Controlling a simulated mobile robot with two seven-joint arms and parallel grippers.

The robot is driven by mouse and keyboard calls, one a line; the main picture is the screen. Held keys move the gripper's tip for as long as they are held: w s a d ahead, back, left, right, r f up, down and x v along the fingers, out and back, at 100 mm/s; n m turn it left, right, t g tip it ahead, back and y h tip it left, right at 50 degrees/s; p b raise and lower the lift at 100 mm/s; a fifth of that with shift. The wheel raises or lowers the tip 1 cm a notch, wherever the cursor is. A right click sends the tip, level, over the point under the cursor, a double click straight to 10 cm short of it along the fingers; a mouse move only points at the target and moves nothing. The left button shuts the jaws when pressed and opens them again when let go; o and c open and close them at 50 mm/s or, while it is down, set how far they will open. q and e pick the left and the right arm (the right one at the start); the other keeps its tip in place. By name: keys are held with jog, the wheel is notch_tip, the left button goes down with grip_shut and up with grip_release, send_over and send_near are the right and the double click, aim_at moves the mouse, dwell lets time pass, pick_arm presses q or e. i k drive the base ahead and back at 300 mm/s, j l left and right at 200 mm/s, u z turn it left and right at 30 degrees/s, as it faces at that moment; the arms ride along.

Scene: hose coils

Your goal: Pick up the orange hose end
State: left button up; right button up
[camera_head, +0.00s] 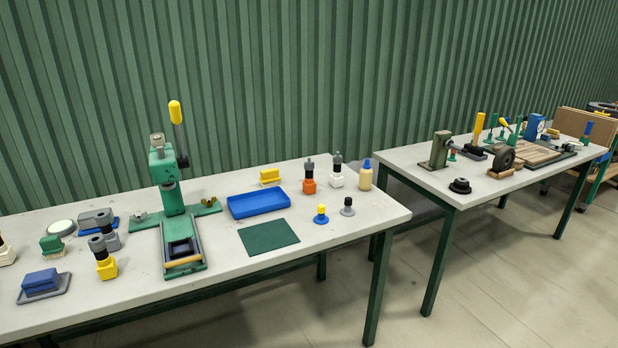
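I cannot make out an orange hose end in the head view. A dark rounded shape (602,106) shows at the far right edge, above a brown panel, cut off by the picture; I cannot tell whether it is a hose coil. The only clearly orange thing is a small fitting with an orange base and grey top (309,182) on the near table. Neither of my grippers is in view.
The near table (345,238) holds a green press (171,180), a blue tray (258,203), a green mat (268,238) and several small fittings. A second table (405,164) with tools stands to the right. Floor (520,270) at lower right is clear.

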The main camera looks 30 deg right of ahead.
aim_at(309, 187)
jog(key=i+l, duration=0.15)
jog(key=l, duration=0.2)
jog(key=i+l+u, duration=0.15)
jog(key=l, duration=0.15)
jog(key=i+l, duration=0.1)
jog(key=l, duration=0.25)
jog(key=i+l+u, duration=0.15)
jog(key=l, duration=0.2)
